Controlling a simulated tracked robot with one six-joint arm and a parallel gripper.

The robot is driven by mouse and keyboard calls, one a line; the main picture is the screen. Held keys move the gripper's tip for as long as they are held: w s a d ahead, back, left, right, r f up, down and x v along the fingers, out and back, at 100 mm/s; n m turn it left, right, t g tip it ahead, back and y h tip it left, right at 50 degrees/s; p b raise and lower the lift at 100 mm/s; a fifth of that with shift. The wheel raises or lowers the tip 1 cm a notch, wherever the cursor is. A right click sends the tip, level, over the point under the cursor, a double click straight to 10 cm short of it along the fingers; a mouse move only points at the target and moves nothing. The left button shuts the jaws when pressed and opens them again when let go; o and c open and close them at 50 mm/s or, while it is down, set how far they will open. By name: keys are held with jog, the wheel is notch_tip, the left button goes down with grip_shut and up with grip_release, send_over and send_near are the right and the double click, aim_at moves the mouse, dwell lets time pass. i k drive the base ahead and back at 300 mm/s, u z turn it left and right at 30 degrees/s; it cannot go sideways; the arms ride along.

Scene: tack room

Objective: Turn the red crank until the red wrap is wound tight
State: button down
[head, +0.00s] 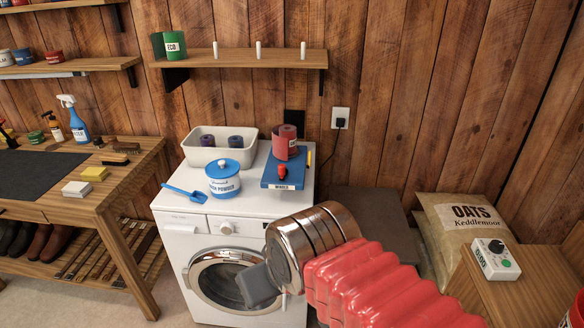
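The red wrap (284,143) stands as a roll on the blue winder board (270,183) on top of the washing machine, and a loose flap shows at its left side. The red crank (282,171) is a small red piece at the front of the roll. My gripper (259,287) is in front of the washing machine, well below and nearer than the crank, and apart from it. One grey finger shows clearly; the rest is hidden behind my metal wrist, so its opening cannot be judged. I see nothing held in it.
The washing machine (187,231) also carries a white bin (196,153) with dark rolls, a blue-and-white powder tub (223,180) and a blue scoop (184,193). A wall shelf (240,59) with pegs hangs above. A workbench (110,197) stands left; an oats sack (455,235) and timer (496,260) are right.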

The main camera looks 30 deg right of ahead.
aim_at(283, 173)
jog(key=i, duration=1)
jog(key=u, duration=0.05)
